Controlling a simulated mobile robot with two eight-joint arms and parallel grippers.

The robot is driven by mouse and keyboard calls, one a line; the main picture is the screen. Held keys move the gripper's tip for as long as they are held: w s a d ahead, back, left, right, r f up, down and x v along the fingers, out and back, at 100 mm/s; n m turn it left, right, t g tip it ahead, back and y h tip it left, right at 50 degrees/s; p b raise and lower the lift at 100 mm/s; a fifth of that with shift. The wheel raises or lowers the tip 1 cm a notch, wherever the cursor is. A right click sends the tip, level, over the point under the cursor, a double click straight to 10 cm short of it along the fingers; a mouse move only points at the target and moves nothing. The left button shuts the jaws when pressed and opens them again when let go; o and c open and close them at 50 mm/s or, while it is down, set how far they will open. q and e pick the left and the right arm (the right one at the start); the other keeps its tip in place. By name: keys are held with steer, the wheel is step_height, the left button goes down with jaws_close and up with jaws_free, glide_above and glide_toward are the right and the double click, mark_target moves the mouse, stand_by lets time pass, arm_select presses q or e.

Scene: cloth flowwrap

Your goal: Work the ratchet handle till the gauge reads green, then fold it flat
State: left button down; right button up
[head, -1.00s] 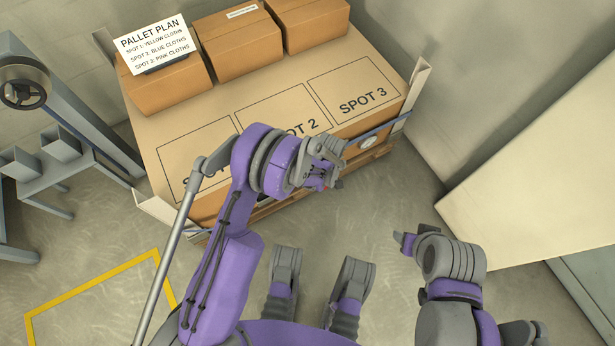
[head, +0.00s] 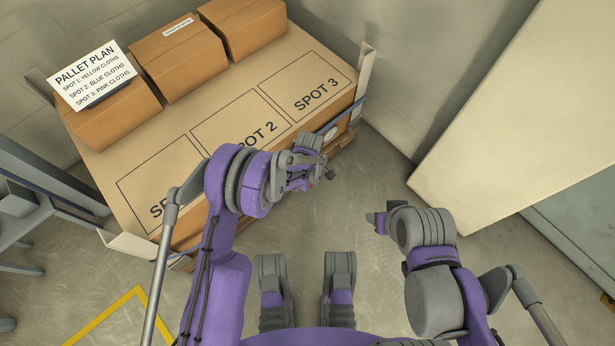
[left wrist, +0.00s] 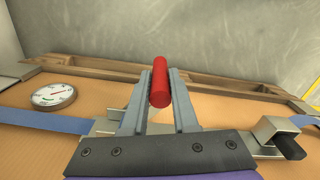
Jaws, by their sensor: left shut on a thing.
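A red handle grip (left wrist: 160,82) stands between the two grey fingers of my left gripper (left wrist: 159,90) in the left wrist view, and the gripper is shut on it. In the head view my left gripper (head: 318,168) is at the front side of the pallet load, its fingers partly hidden by the wrist. The round white gauge (left wrist: 54,95) is at left in the wrist view; its needle shows, but I cannot tell which colour it reads. A blue strap (left wrist: 40,121) runs below the gauge. My right gripper (head: 377,222) hangs over open floor; its finger opening is unclear.
The cardboard-topped pallet load (head: 120,165) carries several brown boxes at the back and a pallet plan sign (head: 92,76). Pale corner boards (head: 128,245) stick out at its corners. A large cream panel (head: 510,110) stands at right. Floor in front is clear.

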arm_select(q)
steer(key=shift+w, duration=0.1)
steer(key=c, duration=0.7)
jaws_free()
steer(key=shift+r, duration=0.1)
step_height(320, 180, up, 11)
steer(key=p, duration=0.2)
steer(key=shift+p, duration=0.4)
steer(key=shift+f, duration=0.2)
